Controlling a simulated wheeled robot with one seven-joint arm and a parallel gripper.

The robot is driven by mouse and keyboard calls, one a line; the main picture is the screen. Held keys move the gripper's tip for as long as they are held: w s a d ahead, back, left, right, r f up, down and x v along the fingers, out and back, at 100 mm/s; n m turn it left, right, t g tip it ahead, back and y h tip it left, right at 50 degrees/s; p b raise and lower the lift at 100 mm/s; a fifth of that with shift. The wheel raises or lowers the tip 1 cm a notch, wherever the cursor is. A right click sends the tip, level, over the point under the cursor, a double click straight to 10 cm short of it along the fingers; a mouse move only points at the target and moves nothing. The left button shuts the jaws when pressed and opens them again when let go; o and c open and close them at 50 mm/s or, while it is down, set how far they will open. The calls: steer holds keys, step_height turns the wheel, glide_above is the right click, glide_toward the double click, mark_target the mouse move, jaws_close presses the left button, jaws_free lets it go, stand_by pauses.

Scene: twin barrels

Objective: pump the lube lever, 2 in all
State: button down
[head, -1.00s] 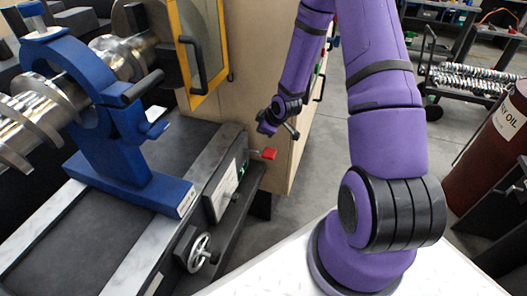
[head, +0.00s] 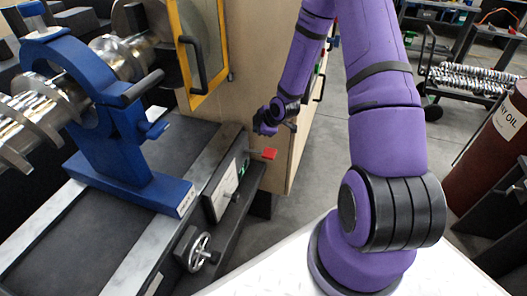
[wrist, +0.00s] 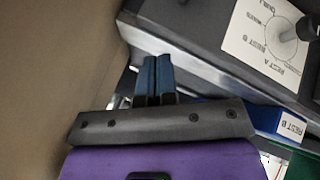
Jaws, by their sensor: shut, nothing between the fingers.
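A lever with a red handle (head: 267,153) sticks out to the right near the far end of the machine bed. It looks about level. I take it to be the lube lever, though no label on it can be read. My gripper (wrist: 153,62) is shut and empty in the wrist view, its two blue-grey fingers side by side. In the head view the end of my arm is just above the red handle, with a visible gap. I cannot make out the fingers there. The lever is not clearly visible in the wrist view.
A selector plate (head: 218,201) with a knob sits on the bed's side; it also shows in the wrist view (wrist: 262,45). Below it is a handwheel (head: 199,252). A blue steady rest (head: 122,150) stands on the bed. A wooden panel (head: 247,90) rises behind the lever.

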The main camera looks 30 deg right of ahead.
mark_target(262, 152)
steer(key=shift+s+d+f, duration=0.1)
steer(key=shift+s+f, duration=0.05)
steer(key=shift+f, duration=1.05)
steer(key=shift+s+d+f, duration=0.15)
steer(key=shift+f, duration=1.1)
steer(key=shift+s+d+f, duration=0.1)
steer(key=shift+s+f, duration=0.05)
steer(key=shift+f, duration=1.05)
steer(key=shift+f, duration=0.1)
steer(key=shift+f, duration=0.35)
steer(key=shift+s+d+f, duration=0.1)
steer(key=shift+s+f, duration=0.05)
steer(key=shift+f, duration=0.6)
steer(key=shift+s+d+f, duration=0.1)
steer(key=shift+f, duration=0.6)
stand_by(1.2)
steer(key=shift+w+a+r, duration=0.1)
steer(key=shift+r, duration=0.85)
steer(key=shift+w+a+r, duration=0.1)
steer(key=shift+r, duration=0.85)
